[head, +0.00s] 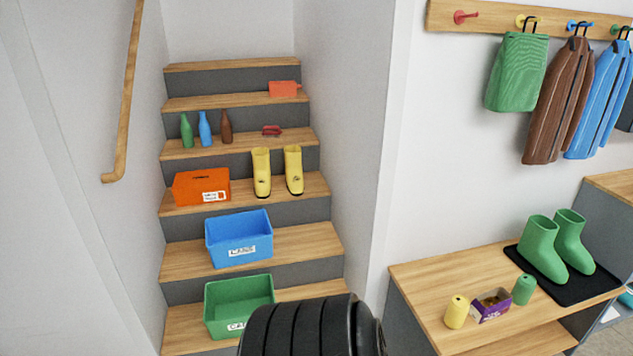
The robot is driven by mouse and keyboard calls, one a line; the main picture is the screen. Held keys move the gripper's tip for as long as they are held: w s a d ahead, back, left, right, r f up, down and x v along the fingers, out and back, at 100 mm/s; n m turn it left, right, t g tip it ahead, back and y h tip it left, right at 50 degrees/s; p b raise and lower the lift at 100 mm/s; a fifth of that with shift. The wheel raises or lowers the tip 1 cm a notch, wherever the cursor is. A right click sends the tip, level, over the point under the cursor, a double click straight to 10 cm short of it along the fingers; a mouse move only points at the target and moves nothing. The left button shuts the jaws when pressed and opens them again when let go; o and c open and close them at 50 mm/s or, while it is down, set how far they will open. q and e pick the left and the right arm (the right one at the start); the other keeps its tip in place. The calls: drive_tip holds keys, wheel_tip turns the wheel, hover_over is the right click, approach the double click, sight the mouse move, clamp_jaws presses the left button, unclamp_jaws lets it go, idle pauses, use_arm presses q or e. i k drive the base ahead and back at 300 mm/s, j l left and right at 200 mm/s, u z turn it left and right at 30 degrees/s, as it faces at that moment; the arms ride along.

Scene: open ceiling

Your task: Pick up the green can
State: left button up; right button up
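The green can (523,289) stands upright on the wooden bench (430,282) at the lower right of the head view. It is just right of a small open purple box (491,306), with a yellow can (456,312) on the box's other side. Neither of my grippers is in view. A black ribbed part of my own body fills the bottom middle of the view and hides part of the lowest visible stair.
Green boots (543,250) stand on a black mat (576,287) behind the green can. Stairs at left hold a green crate (238,306), a blue crate (239,238), an orange box (201,187) and yellow boots (262,173).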

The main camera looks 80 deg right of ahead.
sight(525, 284)
drive_tip(key=z, duration=4.2)
drive_tip(key=i+l+u, duration=0.1)
drive_tip(key=i+u, duration=0.2)
drive_tip(key=i, duration=0.1)
